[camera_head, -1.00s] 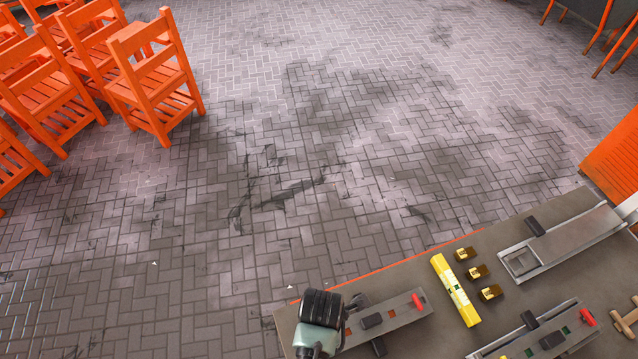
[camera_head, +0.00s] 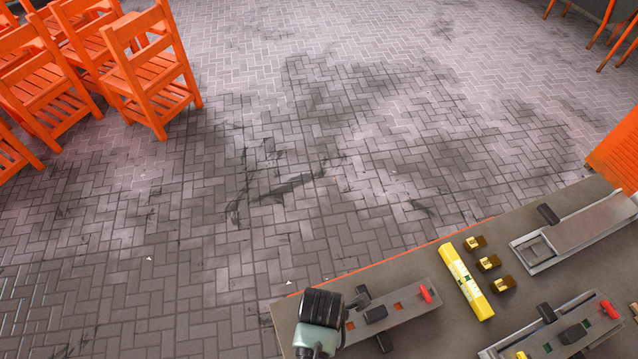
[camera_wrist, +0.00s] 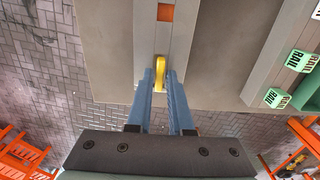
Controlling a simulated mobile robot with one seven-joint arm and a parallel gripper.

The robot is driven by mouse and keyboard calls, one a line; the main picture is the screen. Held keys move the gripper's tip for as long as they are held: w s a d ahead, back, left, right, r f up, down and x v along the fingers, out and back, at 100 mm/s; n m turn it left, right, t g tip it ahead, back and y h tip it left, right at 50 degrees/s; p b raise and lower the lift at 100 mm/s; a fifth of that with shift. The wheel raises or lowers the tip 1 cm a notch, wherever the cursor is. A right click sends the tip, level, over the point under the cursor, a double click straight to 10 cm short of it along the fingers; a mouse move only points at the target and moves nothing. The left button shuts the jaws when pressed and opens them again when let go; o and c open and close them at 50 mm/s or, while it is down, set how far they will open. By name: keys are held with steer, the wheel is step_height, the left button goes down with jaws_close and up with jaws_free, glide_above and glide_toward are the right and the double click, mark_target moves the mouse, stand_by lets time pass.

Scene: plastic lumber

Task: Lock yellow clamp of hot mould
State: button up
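The hot mould (camera_head: 405,308), a long grey bar with orange square windows, lies on the workbench. A red clamp (camera_head: 426,294) is at its right end. In the wrist view the mould (camera_wrist: 147,30) runs away from me with an orange window. The yellow clamp (camera_wrist: 160,68) is at its near end. My gripper (camera_wrist: 160,76) has its two blue fingertips on either side of the yellow clamp, with little or no gap; whether they grip it is unclear. In the head view my wrist hides the mould's left end, and the fingers and yellow clamp are not visible.
A yellow level (camera_head: 466,281), several brass pieces (camera_head: 488,263) and another mould with a red handle (camera_head: 572,330) lie to the right. Green blocks (camera_wrist: 302,62) marked RAIL sit at the right in the wrist view. Orange chairs (camera_head: 150,70) stand far off; the floor between is clear.

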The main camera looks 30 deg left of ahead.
jaws_close()
steer(key=shift+r+m+p, duration=0.15)
steer(key=shift+m+p, duration=0.45)
steer(key=shift+m, duration=0.5)
steer(key=shift+m+p, duration=0.35)
steer(key=shift+m, duration=0.95)
steer(key=m+p, duration=0.1)
steer(key=m, duration=0.2)
steer(key=shift+f+m+p, duration=0.2)
steer(key=shift+m+p, duration=0.1)
steer(key=shift+m, duration=0.6)
